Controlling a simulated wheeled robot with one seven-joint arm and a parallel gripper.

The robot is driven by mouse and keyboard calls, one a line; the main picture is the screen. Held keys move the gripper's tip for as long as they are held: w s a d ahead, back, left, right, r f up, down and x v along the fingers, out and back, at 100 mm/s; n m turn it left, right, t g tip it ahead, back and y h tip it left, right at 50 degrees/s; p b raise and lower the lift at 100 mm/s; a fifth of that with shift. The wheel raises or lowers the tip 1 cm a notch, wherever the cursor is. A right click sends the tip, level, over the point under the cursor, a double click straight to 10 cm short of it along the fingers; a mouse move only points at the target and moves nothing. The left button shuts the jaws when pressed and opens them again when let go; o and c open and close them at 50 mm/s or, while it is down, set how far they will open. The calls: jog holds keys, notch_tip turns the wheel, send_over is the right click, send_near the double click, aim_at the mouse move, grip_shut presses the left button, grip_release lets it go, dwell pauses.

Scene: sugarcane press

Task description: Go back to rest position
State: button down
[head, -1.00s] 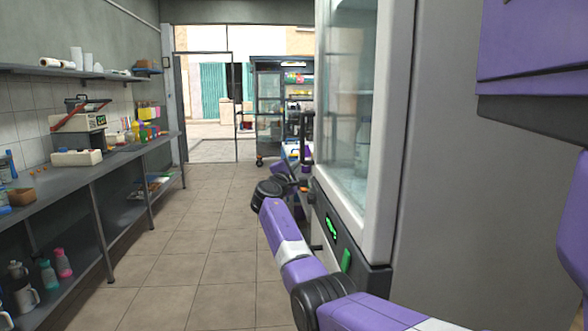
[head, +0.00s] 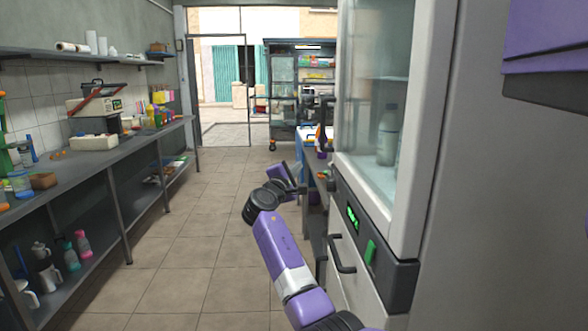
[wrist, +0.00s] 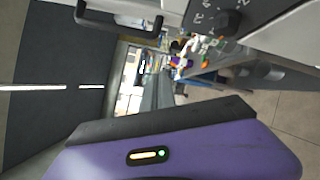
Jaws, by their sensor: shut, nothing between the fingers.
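My arm, purple with a white band and dark joints, reaches forward from the bottom of the head view. My gripper (head: 288,176) is at its far end, in front of the fridge and over the aisle. It is small there and partly hidden by the wrist.
A glass-door fridge (head: 378,235) with a dark handle (head: 340,255) stands close on the right of my arm. A long grey counter (head: 95,165) with appliances runs along the left wall. The tiled aisle (head: 195,230) between is clear. A shelf cart (head: 298,85) stands at the back.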

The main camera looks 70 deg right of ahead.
jog(key=shift+a+f, duration=0.1)
jog(key=shift+a, duration=0.75)
